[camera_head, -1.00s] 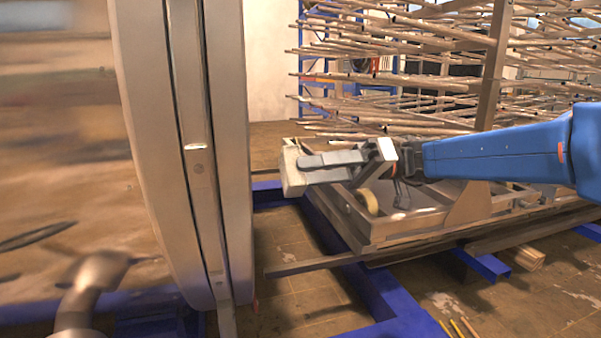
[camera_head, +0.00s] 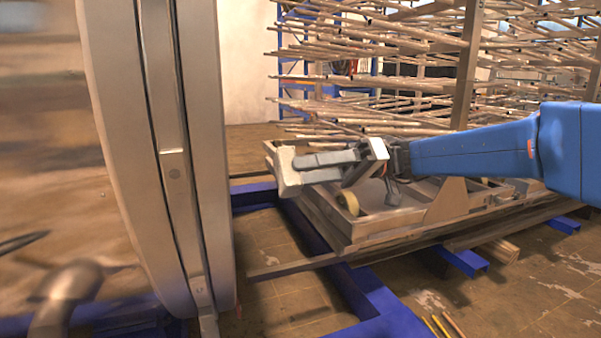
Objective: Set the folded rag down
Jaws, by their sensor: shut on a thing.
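The folded rag (camera_head: 284,173) is a pale, off-white block at the tip of my gripper (camera_head: 305,165). My gripper is shut on it, with its grey fingers reaching in from the right. The rag is held in the air, in front of the near left corner of a wooden tray-like frame. It is apart from the round metal chamber rim at the left. Part of the rag is hidden by the fingers.
The chamber's thick metal rim (camera_head: 205,150) stands at the left. Blue beams (camera_head: 365,295) cross the tiled floor.

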